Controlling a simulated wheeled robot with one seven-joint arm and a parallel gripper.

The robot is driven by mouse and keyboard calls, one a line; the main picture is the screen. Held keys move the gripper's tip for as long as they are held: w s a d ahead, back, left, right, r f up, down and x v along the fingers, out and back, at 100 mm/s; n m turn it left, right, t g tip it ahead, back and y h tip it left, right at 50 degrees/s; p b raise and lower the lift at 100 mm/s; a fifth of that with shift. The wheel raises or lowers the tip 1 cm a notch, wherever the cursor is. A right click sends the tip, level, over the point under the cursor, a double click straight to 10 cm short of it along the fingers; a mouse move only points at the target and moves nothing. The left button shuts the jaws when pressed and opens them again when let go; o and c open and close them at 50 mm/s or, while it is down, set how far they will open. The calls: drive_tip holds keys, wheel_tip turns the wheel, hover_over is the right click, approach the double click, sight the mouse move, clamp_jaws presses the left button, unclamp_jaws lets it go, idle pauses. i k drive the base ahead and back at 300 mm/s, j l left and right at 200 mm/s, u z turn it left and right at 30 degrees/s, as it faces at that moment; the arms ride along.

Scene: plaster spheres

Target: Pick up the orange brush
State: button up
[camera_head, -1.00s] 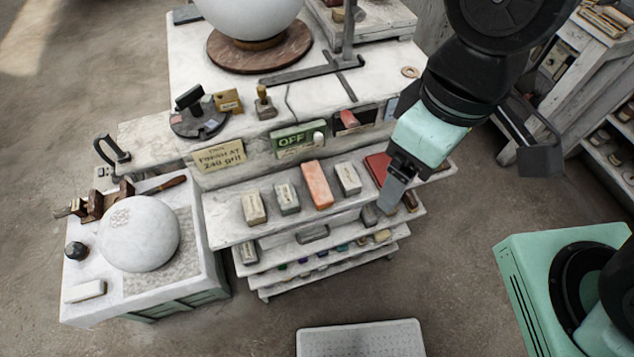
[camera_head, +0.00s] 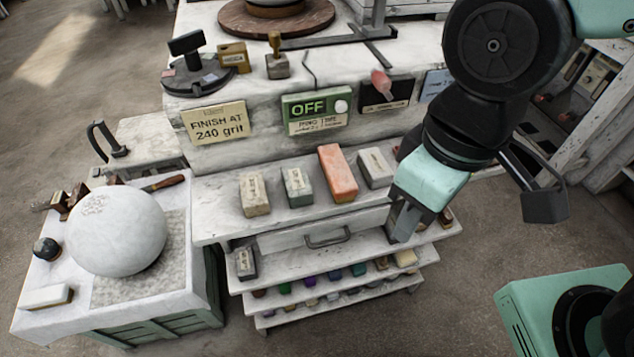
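No object clearly shows as a brush. An orange, rough-looking block (camera_head: 337,172) lies on the top shelf of the white rack, between a grey-green block (camera_head: 297,187) and a pale block (camera_head: 375,168). I cannot tell whether bristles are on it. A small orange-red piece (camera_head: 381,83) sticks out from a dark panel above the shelf. My gripper (camera_head: 403,222) points down in front of the shelf's right part, right of and below the orange block in the picture, and apart from it. Its fingers overlap, so their opening is hidden. I see nothing held.
A tan block (camera_head: 254,194) is at the shelf's left. Below are a drawer handle (camera_head: 326,238) and lower shelves with small coloured items. A white sphere (camera_head: 117,231) sits on the left bench. A green OFF box (camera_head: 316,110) is above the shelf. Open floor lies in front.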

sight(343, 188)
drive_tip(key=l+u, duration=0.15)
drive_tip(key=u, duration=0.35)
drive_tip(key=l+u, duration=0.15)
drive_tip(key=u, duration=0.3)
drive_tip(key=k+l+u, duration=0.1)
drive_tip(key=u, duration=0.4)
drive_tip(key=k+l, duration=0.35)
drive_tip(key=l, duration=0.1)
